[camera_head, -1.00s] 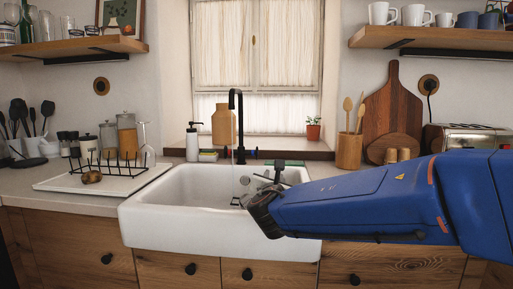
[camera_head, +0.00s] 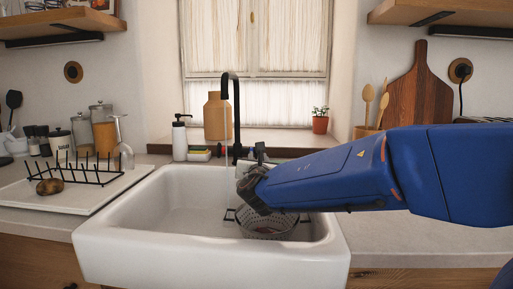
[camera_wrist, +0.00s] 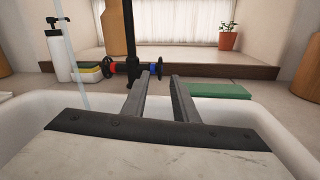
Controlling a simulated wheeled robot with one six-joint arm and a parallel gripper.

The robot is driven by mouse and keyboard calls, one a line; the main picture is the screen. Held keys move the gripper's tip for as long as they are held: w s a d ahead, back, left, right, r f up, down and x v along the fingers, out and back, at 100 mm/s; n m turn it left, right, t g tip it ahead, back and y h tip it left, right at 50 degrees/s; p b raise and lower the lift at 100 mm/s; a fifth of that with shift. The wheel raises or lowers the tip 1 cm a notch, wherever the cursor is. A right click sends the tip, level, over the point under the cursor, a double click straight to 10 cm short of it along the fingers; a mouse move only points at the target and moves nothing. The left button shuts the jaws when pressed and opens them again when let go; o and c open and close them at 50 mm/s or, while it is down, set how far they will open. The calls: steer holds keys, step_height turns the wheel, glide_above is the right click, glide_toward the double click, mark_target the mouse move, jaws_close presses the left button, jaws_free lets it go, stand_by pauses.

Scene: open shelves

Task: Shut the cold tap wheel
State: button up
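The black tap (camera_head: 231,110) rises behind the sink; it also shows in the wrist view (camera_wrist: 130,40). The blue-marked cold tap wheel (camera_wrist: 155,69) is on the right side of the tap body, and a red-marked wheel (camera_wrist: 110,68) is on the left. A pale stream falls from the spout in the wrist view. My gripper (camera_wrist: 159,76) is open and empty, its two fingers pointing at the tap. The blue wheel appears between the fingertips, seemingly just beyond them; contact cannot be told.
The white sink (camera_head: 205,255) lies below my arm, with a colander (camera_head: 268,232) inside. A soap bottle (camera_head: 180,140) and sponges (camera_head: 199,155) stand left of the tap. A green block (camera_wrist: 218,91) lies to the right. A potted plant (camera_head: 320,122) stands on the sill.

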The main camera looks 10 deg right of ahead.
steer(key=w+d, duration=0.1)
steer(key=w, duration=0.3)
steer(key=w+d, duration=0.1)
steer(key=w, duration=0.9)
steer(key=shift+d, duration=0.4)
jaws_close()
